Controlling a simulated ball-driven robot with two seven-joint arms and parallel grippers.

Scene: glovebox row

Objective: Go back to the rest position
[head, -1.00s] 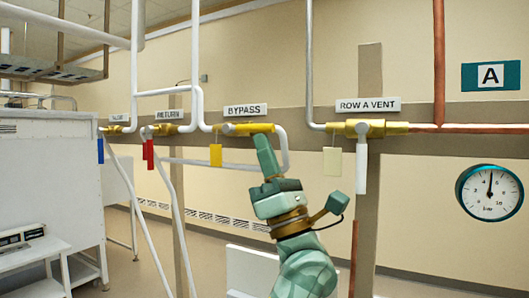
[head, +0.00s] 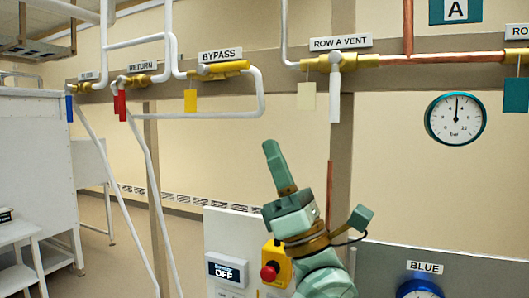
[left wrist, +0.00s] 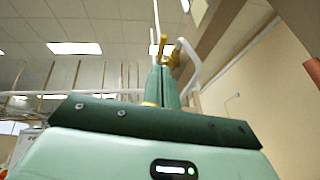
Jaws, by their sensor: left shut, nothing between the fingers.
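My left gripper (head: 271,150) is green and points up in the head view, in front of the beige wall and below the pipe row. Its fingers are closed together with nothing between them. It is apart from the BYPASS valve (head: 217,69), which is up and to the left. In the left wrist view the closed fingers (left wrist: 161,72) point up toward a brass fitting and white pipe, which are blurred and further off. My right gripper is not in view.
The ROW A VENT valve (head: 335,61) has a white handle hanging down. A pressure gauge (head: 456,118) is on the right. Below stand a red emergency button (head: 270,272) on a yellow box and an OFF display (head: 227,270). A white cabinet (head: 35,150) is at the left.

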